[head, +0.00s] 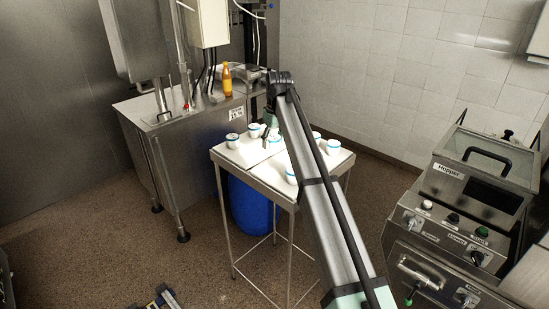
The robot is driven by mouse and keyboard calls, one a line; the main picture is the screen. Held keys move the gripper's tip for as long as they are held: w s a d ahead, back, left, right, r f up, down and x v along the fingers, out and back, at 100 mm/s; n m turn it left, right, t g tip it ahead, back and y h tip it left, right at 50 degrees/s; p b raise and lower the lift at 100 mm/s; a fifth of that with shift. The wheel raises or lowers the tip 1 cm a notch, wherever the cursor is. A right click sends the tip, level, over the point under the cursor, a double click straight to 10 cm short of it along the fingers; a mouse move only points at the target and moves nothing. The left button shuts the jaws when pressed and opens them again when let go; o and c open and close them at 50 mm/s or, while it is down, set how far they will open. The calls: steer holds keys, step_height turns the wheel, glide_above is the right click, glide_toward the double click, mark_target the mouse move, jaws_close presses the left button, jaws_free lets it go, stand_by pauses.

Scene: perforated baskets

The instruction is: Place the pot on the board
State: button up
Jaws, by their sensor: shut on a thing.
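Several small white pots with blue rims stand on a small white-topped table. One pot (232,140) is at the left edge, and another (254,130) is just left of my gripper. One pot (291,175) is near the front edge, and one (333,146) is at the right. My gripper (268,132) is low over the back middle of the table, shut on a small pot (275,142). The fingers are tiny and partly hidden by my arm. Flat white boards (246,156) cover the tabletop; a seam shows between them. I cannot tell whether the held pot touches a board.
A blue barrel (250,205) stands under the table. A steel counter (185,110) with an orange bottle (227,79) is behind left. A steel appliance (455,200) with knobs is at the right. My arm hides part of the table's right side. The front left board area is bare.

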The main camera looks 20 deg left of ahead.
mark_target(276, 138)
steer(key=shift+f+p, duration=1.05)
steer(key=shift+f, duration=3.3)
steer(key=shift+f, duration=0.1)
steer(key=o, duration=1.2)
steer(key=shift+c, duration=0.2)
steer(key=r+b, duration=0.1)
steer(key=r, duration=0.3)
steer(key=d+r+b, duration=0.1)
steer(key=r, duration=0.3)
steer(key=r+b, duration=0.1)
steer(key=r, duration=0.3)
steer(key=shift+s+d, duration=0.15)
steer(key=shift+s, duration=0.25)
